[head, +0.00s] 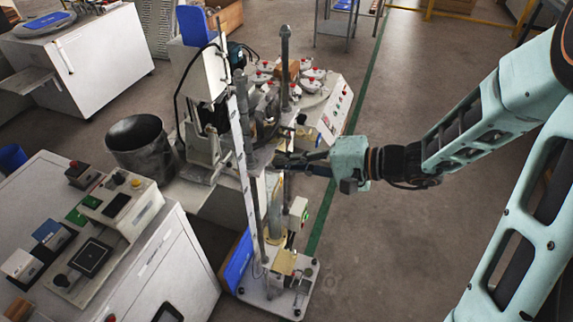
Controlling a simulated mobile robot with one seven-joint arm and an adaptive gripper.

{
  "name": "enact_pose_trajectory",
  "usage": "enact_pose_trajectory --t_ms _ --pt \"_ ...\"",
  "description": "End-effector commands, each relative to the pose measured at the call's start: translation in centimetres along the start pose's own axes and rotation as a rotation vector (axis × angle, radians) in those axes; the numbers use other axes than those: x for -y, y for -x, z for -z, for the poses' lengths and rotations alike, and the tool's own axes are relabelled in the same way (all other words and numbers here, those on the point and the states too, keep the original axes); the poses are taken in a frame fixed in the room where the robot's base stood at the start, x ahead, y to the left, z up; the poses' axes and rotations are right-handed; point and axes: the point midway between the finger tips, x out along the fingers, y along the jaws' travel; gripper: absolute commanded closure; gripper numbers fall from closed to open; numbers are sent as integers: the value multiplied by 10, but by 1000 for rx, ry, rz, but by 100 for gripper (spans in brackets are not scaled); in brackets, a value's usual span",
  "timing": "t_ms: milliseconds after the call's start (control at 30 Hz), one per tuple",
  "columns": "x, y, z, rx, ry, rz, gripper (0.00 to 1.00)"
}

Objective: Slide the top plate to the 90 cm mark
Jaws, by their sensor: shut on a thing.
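A tall test stand has a dark left post (243,120), a second post (285,70) behind it and a pale base plate (262,290) on the floor. A long pale measuring strip (236,150) runs upright beside the left post; its marks are too small to read. My gripper (280,160) reaches in from the right at about mid-height of the stand. It is shut on a dark part between the posts, seemingly the top plate (255,157). The fingertips and the plate's outline blend together, so the exact grip is unclear.
A dark bucket (138,145) and a white bench with control boxes (120,207) stand left of the stand. A round machine with several red-topped pots (310,80) stands close behind. Open floor (400,230) lies to the right, with a green line (330,190).

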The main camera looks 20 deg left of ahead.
Motion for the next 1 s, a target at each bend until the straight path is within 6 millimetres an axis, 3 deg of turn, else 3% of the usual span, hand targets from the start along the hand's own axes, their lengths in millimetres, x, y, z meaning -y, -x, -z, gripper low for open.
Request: enact_pose_trajectory --t_ms 467,1000 --pt "8 3 0 -1 -1 -1 100" --pt "44 16 0 -1 1 0 100"
